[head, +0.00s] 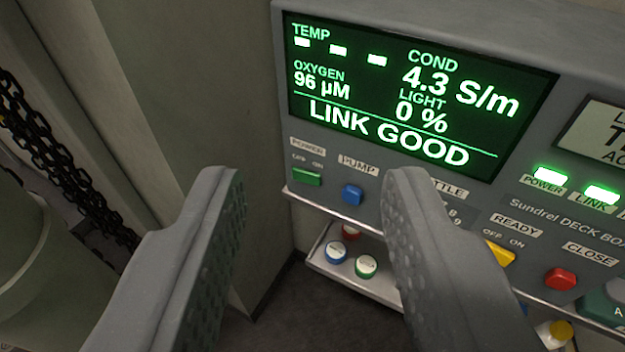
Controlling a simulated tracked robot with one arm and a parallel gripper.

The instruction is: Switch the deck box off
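The deck box (540,200) is a grey panel on the right, with a lit green screen (415,95) reading LINK GOOD. A green power switch (307,177) sits at its lower left under a POWER label with OFF and ON marks. A blue pump button (352,194) is to its right. The POWER and LINK lamps (551,177) glow green. My gripper (312,180) is open and empty, its two grey fingers in front of the panel. In the picture, the power switch and pump button show between the fingertips. The right finger hides part of the bottle label.
A yellow switch (499,253) under READY and a red CLOSE button (560,279) sit further right. A small shelf (375,284) below the panel holds several capped bottles. A chain (60,155) hangs at the left beside a pale rounded object (25,270).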

